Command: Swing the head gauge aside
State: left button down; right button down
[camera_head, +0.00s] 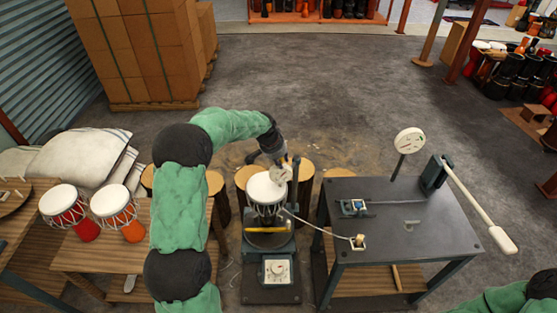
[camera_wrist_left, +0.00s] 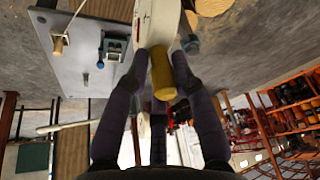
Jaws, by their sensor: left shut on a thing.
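A drum with a white head (camera_head: 262,188) stands upright on a dark stand (camera_head: 270,292) between the wooden stools. My left gripper (camera_head: 281,168) reaches down at the back right edge of the drum head. In the left wrist view my left gripper (camera_wrist_left: 163,85) is shut on a yellow cylindrical handle (camera_wrist_left: 162,74), beside a white piece with a small dark red mark (camera_wrist_left: 150,22). I cannot tell whether that white piece is the gauge or the drum head. A thin rod (camera_head: 318,227) runs from a small wooden-topped post (camera_head: 358,242) toward the drum. My right gripper is out of view.
Two drums (camera_head: 64,205) (camera_head: 114,208) sit on the left bench. Open floor (camera_head: 330,90) lies behind.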

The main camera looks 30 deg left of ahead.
pick_arm(q)
jog(key=shift+w+d+r+n+y, duration=0.15)
jog(key=shift+w+d+r+n, duration=0.1)
jog(key=shift+d, duration=0.1)
jog(key=shift+w+d+r+n+y, duration=0.1)
jog(key=shift+d+r+n+y, duration=0.05)
jog(key=shift+d+n, duration=0.15)
jog(key=w+d+n+y+b, duration=0.2)
jog(key=w+d+n+b, duration=0.3)
jog(key=d, duration=0.5)
jog(key=shift+w+r+b, duration=0.15)
jog(key=shift+w+b, duration=0.25)
jog(key=shift+w, duration=0.2)
jog(key=shift+w+n, duration=0.1)
jog(key=shift+n, duration=0.15)
jog(key=c, duration=1.1)
grip_release()
jog(key=shift+f, duration=0.25)
